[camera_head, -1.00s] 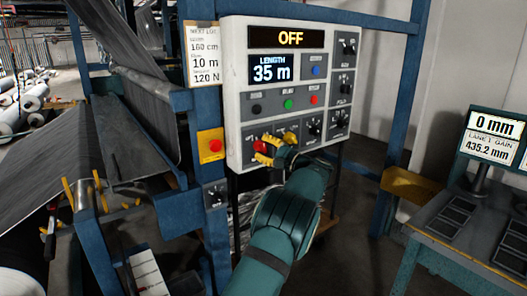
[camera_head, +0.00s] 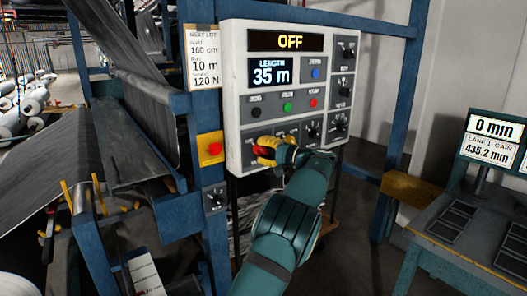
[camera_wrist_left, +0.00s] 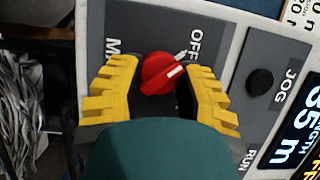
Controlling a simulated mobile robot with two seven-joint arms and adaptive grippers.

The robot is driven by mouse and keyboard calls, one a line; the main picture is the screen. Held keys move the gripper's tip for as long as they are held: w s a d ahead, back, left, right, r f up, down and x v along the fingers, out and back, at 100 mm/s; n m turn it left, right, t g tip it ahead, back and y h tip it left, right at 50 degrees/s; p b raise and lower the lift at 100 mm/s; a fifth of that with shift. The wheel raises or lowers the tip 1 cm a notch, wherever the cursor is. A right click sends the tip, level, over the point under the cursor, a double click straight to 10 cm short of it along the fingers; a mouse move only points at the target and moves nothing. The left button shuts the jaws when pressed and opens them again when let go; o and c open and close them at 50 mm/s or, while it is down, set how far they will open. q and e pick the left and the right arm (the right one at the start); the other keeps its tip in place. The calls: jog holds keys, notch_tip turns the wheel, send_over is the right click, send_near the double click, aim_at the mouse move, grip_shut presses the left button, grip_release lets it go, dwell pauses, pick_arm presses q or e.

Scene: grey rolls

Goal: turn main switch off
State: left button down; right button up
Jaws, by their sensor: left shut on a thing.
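The main switch is a red rotary knob (camera_wrist_left: 162,73) on a grey plate at the lower left of the control panel (camera_head: 232,100). In the left wrist view its white pointer mark aims up and right, toward the label OFF. The knob also shows as a small red patch in the head view (camera_head: 262,150). My left gripper (camera_head: 268,147) has its yellow fingers on either side of the knob and is shut on it. The panel's top display (camera_head: 290,41) reads OFF. My right gripper is not in view.
A red stop button on a yellow box (camera_head: 211,148) sits left of the panel. Several black dials (camera_head: 313,130) lie right of my gripper. A blue frame post (camera_head: 398,130) stands at the right, near a desk with a monitor (camera_head: 491,137).

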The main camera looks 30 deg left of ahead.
pick_arm(q)
jog(key=shift+r, duration=0.1)
jog(key=c, duration=0.5)
grip_release()
jog(key=d, duration=1.2)
